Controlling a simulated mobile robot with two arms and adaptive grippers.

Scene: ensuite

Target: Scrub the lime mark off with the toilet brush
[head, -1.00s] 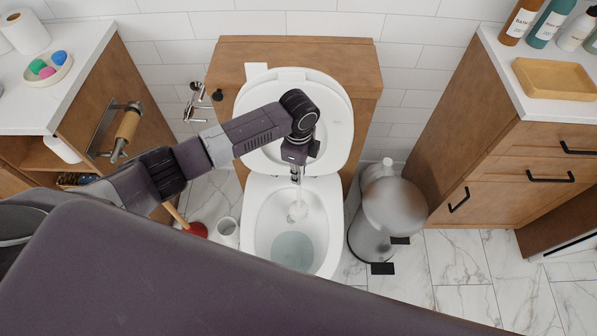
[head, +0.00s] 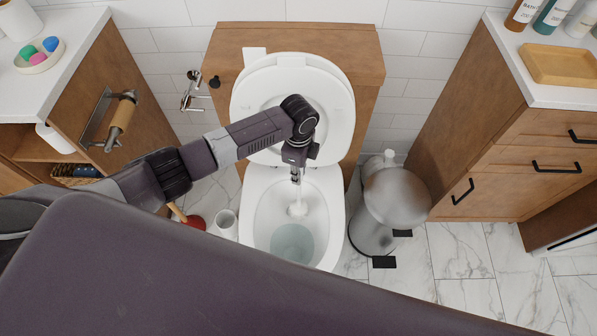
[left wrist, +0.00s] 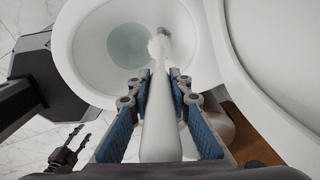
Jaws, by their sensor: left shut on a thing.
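My left gripper (head: 296,172) is over the toilet bowl, shut on the white toilet brush (head: 297,199). In the left wrist view, the brush handle (left wrist: 160,118) runs between the blue-padded fingers. The brush head (left wrist: 159,48) is down inside the white toilet bowl (head: 256,215), beside the pale blue-grey water (head: 292,243).
The toilet lid (head: 330,112) is raised against the wooden cistern box. A steel pedal bin (head: 385,225) stands close on the right. A white cup-like holder (head: 226,222) and a red plunger (head: 194,223) stand on the left. Wooden cabinets flank both sides.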

